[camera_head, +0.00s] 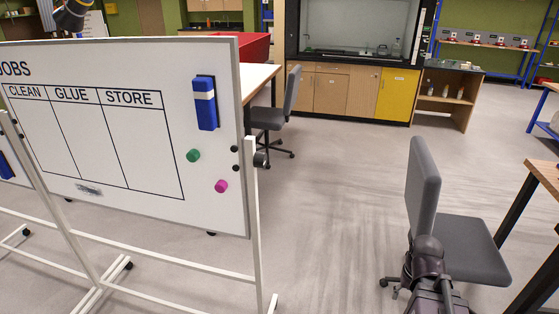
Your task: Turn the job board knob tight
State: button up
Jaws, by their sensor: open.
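The white job board (120,222) hangs in a white wheeled frame at the left, with columns for clean, glue and store. A dark knob (260,159) sits at the frame's right upright, beside the board's right edge. It is small here, and I cannot tell how tight it is. The board looks slightly tilted in its frame. Dark jointed links at the lower right, in front of a grey chair, look like part of my arm. No gripper fingers show, and nothing is seen touching the knob.
The board holds a blue eraser (205,103), a green magnet (193,155) and a pink magnet (221,186). A grey chair (465,245) stands at the right by a wooden table (545,176). Another chair (268,118) stands behind the board. The floor between is clear.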

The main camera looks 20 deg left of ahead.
aim_at(260, 159)
jog(key=z, duration=0.15)
jog(key=k, duration=1.25)
jog(key=u, duration=0.95)
jog(key=i, duration=1)
jog(key=z, duration=0.05)
